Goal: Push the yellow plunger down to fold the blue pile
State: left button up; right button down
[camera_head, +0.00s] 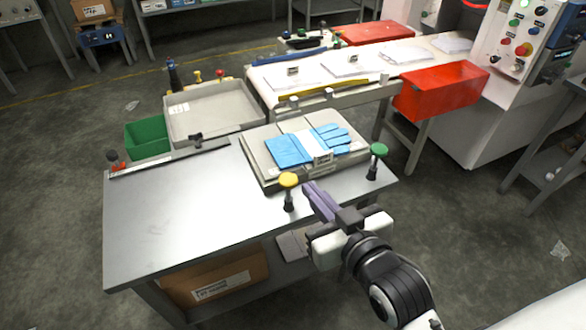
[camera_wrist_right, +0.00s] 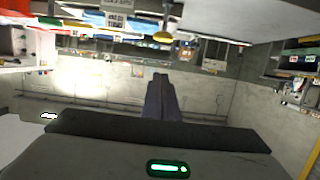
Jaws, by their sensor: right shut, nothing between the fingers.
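The yellow plunger (camera_head: 288,181) stands upright at the front edge of the metal table, its round cap raised on a dark stem. It also shows near the top of the right wrist view (camera_wrist_right: 163,37). The blue pile (camera_head: 308,146) of gloves lies flat on the grey folding plate (camera_head: 262,165), with a white label band across it. My right gripper (camera_head: 311,190) is shut and empty, just right of the yellow plunger and apart from it. The green plunger (camera_head: 379,150) stands at the plate's right corner. My left gripper is not in view.
A grey tray (camera_head: 212,108) and a green bin (camera_head: 147,140) are behind the table's left part. A conveyor (camera_head: 340,72) with white stacks and a red box (camera_head: 442,90) stand behind. The table's left half (camera_head: 180,215) is bare.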

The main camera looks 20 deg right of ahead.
jog(key=shift+r, duration=0.2)
jog(key=shift+w, duration=0.15)
send_over(288, 181)
jog(key=s, duration=0.3)
notch_tip(288, 181, down, 2)
jog(key=f+b, duration=0.2)
jog(key=f, duration=0.1)
jog(key=w+f+b, duration=0.1)
jog(key=b, duration=0.1)
jog(key=shift+d+f, duration=0.25)
